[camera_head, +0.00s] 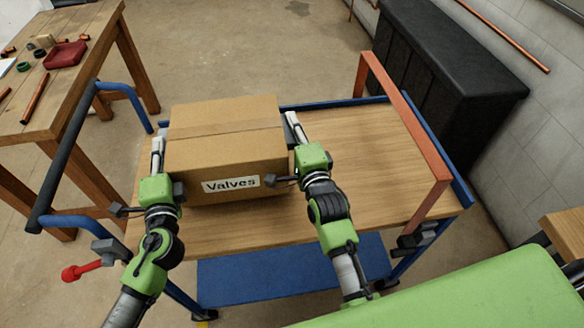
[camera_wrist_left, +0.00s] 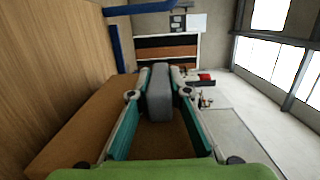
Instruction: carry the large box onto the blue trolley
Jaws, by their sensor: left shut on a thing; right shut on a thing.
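The large cardboard box (camera_head: 225,150), labelled "Valves", is over the wooden top of the blue trolley (camera_head: 370,150), left of its middle. It looks level; I cannot tell for sure whether its base touches the deck. My left gripper (camera_head: 157,150) is shut on the box's left side, and my right gripper (camera_head: 292,124) is shut on its right side. In the left wrist view the left gripper's teal fingers (camera_wrist_left: 160,115) show in front of the brown box (camera_wrist_left: 75,125), with the wooden deck (camera_wrist_left: 45,65) along the left.
The trolley has a dark push handle (camera_head: 63,155) at left and an orange end bar (camera_head: 405,130) at right. A wooden workbench (camera_head: 85,25) with small parts stands at left. A black cabinet (camera_head: 440,75) stands by the right wall. The deck right of the box is clear.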

